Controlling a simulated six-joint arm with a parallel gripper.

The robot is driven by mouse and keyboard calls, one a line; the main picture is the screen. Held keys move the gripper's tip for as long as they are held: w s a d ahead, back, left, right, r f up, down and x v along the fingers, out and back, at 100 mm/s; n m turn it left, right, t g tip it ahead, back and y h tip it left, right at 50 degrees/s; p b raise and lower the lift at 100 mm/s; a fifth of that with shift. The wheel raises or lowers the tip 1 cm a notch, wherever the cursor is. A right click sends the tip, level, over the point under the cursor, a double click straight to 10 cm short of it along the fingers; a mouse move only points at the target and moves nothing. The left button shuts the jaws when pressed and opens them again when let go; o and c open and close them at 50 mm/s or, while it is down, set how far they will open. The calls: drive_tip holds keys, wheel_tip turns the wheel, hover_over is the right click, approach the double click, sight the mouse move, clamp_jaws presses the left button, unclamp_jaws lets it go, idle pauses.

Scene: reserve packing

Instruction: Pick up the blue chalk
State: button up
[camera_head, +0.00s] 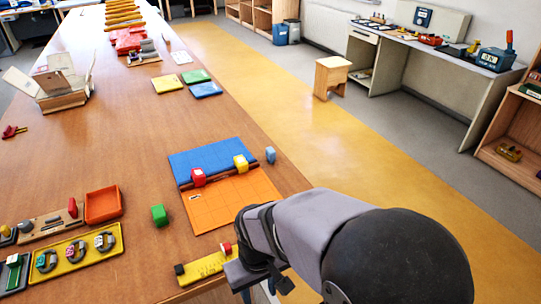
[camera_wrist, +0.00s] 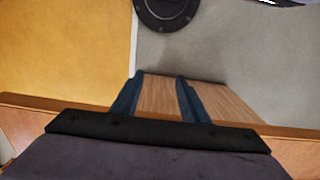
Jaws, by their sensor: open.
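My gripper (camera_head: 272,287) is low in the head view, near the table's front right edge, well apart from the blue piece. My arm partly hides it there. In the wrist view my gripper (camera_wrist: 158,97) shows two blue fingers apart, with only a wooden surface seen between them. The blue piece is not in the wrist view.
A yellow ruler-like strip (camera_head: 203,267) lies beside my gripper.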

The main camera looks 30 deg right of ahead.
drive_tip(key=w+a+r+m+y+p, duration=0.1)
drive_tip(key=w+a+r+y+p, duration=0.35)
drive_tip(key=w+r+p, duration=0.65)
drive_tip(key=n+t+h+b, duration=0.1)
drive_tip(key=t+h+b, duration=0.3)
drive_tip(key=t+h, duration=0.1)
hover_over(271, 150)
drive_tip(key=s, duration=0.3)
drive_tip(key=shift+w+f+g+y+p, duration=0.3)
drive_tip(key=shift+w+f+p, duration=0.55)
drive_tip(key=shift+f+p, duration=0.25)
drive_tip(key=shift+p+x, duration=0.85)
drive_tip(key=shift+x, duration=1.2)
drive_tip(key=c, duration=0.9)
